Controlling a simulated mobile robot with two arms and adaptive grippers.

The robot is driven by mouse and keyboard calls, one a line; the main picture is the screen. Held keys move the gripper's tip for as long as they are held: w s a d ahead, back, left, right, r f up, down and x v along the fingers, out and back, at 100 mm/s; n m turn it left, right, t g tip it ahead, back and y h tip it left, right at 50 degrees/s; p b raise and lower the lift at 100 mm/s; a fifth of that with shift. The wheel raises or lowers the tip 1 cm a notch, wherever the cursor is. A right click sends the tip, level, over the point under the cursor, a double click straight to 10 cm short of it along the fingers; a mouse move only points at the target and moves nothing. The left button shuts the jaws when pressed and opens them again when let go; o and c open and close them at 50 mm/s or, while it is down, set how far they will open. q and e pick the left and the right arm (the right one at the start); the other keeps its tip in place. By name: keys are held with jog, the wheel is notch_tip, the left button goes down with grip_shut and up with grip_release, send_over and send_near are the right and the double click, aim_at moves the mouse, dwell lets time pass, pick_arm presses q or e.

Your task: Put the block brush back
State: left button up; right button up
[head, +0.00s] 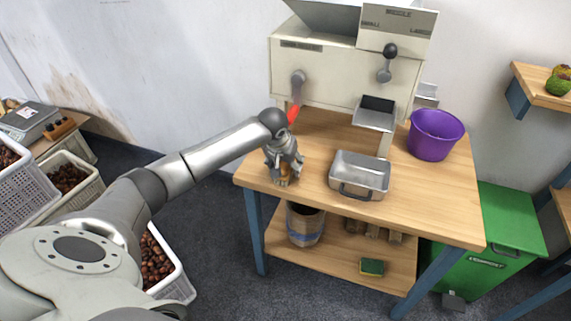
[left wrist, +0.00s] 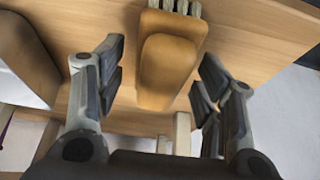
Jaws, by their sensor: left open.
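The block brush (left wrist: 168,70) has an orange-brown wooden body with pale bristles at its far end in the left wrist view. My left gripper (left wrist: 163,66) is open, with one finger on each side of the brush and visible gaps between them. In the head view my left gripper (head: 285,178) points down at the left edge of the wooden workbench (head: 440,205). A bit of brown shows between its fingers there, and the rest of the brush is hidden. My right gripper is in neither view.
A metal pan (head: 360,172) sits right of my gripper, and a purple bucket (head: 435,134) stands farther right. The cream sorting machine (head: 340,75) stands behind. Below, the lower shelf (head: 330,262) holds a bin (head: 305,224) and a sponge (head: 372,267).

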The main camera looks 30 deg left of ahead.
pick_arm(q)
jog(key=a+b+v, duration=0.1)
jog(key=v, duration=1)
jog(key=shift+s+d+r, duration=0.2)
jog(key=shift+d+r, duration=0.05)
jog(key=shift+d, duration=0.25)
